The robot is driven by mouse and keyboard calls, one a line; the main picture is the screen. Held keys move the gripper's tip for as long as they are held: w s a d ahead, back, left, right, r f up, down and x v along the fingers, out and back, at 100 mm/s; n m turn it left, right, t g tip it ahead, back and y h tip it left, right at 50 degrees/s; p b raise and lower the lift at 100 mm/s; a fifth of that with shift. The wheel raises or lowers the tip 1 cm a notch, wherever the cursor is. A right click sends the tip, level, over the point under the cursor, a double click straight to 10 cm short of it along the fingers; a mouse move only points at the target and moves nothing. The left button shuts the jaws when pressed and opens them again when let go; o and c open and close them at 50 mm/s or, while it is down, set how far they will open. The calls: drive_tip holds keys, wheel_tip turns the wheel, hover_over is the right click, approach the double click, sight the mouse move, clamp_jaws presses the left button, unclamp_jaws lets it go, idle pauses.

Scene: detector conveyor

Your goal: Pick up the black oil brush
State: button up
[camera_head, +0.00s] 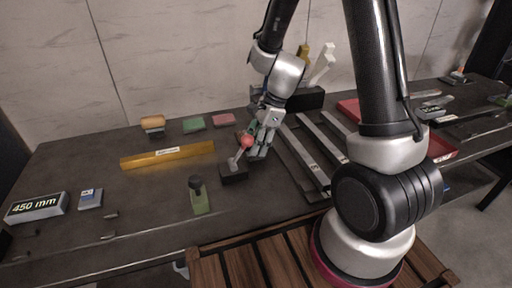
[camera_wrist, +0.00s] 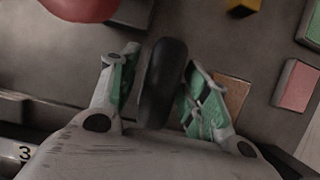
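A black rounded, elongated thing, which looks like the black oil brush (camera_wrist: 163,82), stands between the two green-padded fingers of my gripper (camera_wrist: 163,78) in the wrist view. The fingers are apart, one on each side of it, with narrow gaps visible; I see no clear contact. In the head view my gripper (camera_head: 260,143) points down low over the table, just right of a red ball-topped lever. There the brush cannot be made out, as the gripper hides that spot.
The red ball (camera_head: 247,141) on a lever rises from a black block (camera_head: 233,174) close to my gripper; it also shows in the wrist view (camera_wrist: 85,6).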

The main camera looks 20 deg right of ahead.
drive_tip(key=c, duration=0.7)
drive_tip(key=shift+r, duration=0.1)
drive_tip(key=shift+c, duration=0.2)
wheel_tip(320, 180, up, 18)
drive_tip(key=o, duration=0.4)
drive_tip(key=shift+c, duration=1.2)
